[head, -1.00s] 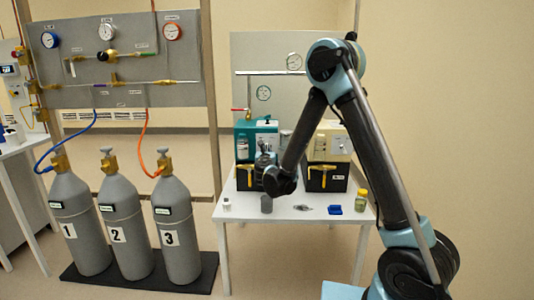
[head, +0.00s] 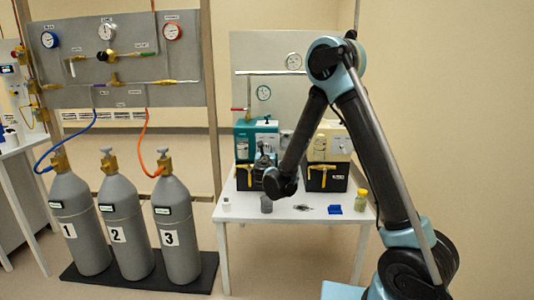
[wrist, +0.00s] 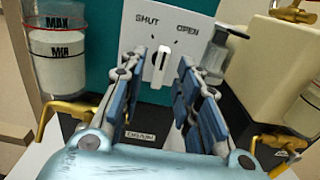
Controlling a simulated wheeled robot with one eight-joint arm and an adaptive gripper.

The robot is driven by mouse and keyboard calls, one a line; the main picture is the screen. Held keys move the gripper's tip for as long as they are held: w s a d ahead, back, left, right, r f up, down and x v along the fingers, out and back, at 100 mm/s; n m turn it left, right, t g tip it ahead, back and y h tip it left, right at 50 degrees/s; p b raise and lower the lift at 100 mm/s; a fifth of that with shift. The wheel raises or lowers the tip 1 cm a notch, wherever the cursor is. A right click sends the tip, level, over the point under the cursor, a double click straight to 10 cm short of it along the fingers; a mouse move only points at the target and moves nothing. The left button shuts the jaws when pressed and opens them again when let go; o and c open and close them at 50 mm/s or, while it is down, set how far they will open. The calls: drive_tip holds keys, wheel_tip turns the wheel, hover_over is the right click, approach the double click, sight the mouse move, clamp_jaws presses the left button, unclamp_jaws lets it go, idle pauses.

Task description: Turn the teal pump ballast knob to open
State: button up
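The teal pump (head: 243,133) stands at the left on the white table, and its teal front also shows in the wrist view (wrist: 105,35). Its pale panel reads SHUT on the left and OPEN on the right. The white ballast knob (wrist: 160,62) sits below the words, its bar close to upright and slightly tilted. My gripper (wrist: 159,68) is open, one blue-padded finger on each side of the knob, with visible gaps and nothing held. In the head view, my gripper (head: 265,158) is in front of the teal pump and the knob is hidden.
A cream pump (head: 330,140) stands to the right, also at the wrist view's right. A cup marked MAX and MIN (wrist: 58,50) and yellow taps (wrist: 70,110) flank the knob.

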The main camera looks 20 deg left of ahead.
drive_tip(key=v, duration=1)
drive_tip(key=shift+s, duration=0.2)
drive_tip(key=shift+d, duration=0.25)
